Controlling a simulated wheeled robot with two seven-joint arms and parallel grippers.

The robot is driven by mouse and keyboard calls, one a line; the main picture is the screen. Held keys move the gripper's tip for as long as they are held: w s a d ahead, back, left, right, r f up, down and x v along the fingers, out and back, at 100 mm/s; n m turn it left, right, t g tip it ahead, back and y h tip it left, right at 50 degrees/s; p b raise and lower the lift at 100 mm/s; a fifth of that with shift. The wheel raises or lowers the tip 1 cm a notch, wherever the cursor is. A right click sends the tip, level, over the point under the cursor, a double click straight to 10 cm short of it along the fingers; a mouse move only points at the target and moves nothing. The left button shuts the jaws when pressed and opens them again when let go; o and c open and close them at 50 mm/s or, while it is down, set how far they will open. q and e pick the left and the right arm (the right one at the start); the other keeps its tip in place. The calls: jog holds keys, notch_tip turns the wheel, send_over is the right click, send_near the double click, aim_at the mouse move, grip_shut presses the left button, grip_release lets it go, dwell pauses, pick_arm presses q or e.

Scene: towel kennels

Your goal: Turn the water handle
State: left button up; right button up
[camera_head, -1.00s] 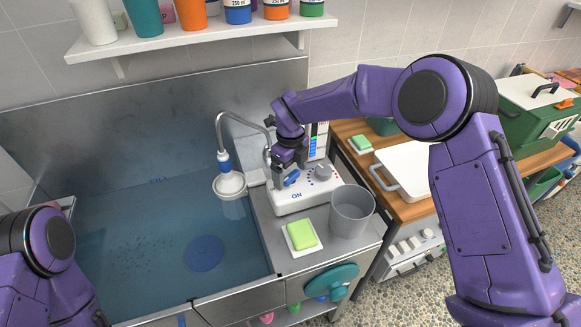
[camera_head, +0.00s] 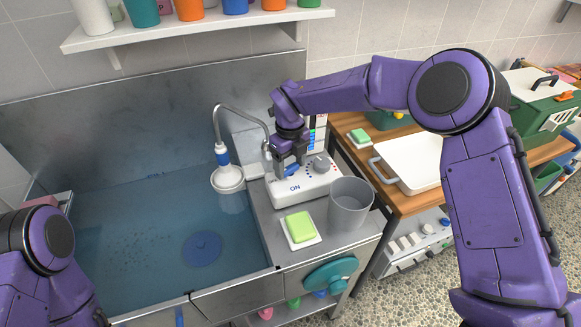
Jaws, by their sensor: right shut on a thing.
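The white water control box (camera_head: 310,190) stands on the metal counter right of the basin, with "ON" printed on its front. The blue water handle (camera_head: 292,170) sits on its top, left of a grey knob (camera_head: 319,163). My right gripper (camera_head: 285,170) is over the box from above and shut on the blue handle; its fingertips are partly hidden. A curved metal pipe ends in a white shower head (camera_head: 227,178) over the basin. My left arm shows at the lower left, but its gripper is out of view.
The metal basin (camera_head: 130,215) holds bluish water. A grey bucket (camera_head: 349,205) and a green sponge on a white dish (camera_head: 300,228) stand close in front of the box. A shelf with bottles (camera_head: 200,32) hangs above. A white tray (camera_head: 412,163) lies on the wooden counter at right.

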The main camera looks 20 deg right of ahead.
aim_at(289, 166)
jog(key=m+b, duration=0.2)
jog(key=m, duration=0.1)
jog(key=shift+f, duration=0.15)
jog(key=shift+m+b, duration=0.5)
jog(key=shift+m, duration=0.1)
jog(key=shift+r, duration=0.2)
jog(key=o, duration=1)
jog(key=shift+w, duration=0.1)
jog(key=shift+o, duration=0.2)
jog(key=shift+w+f, duration=0.1)
jog(key=shift+f, duration=0.05)
notch_tip(289, 166, up, 11)
jog(key=b, duration=0.1)
jog(key=shift+f+b, duration=0.2)
jog(key=shift+b, duration=0.15)
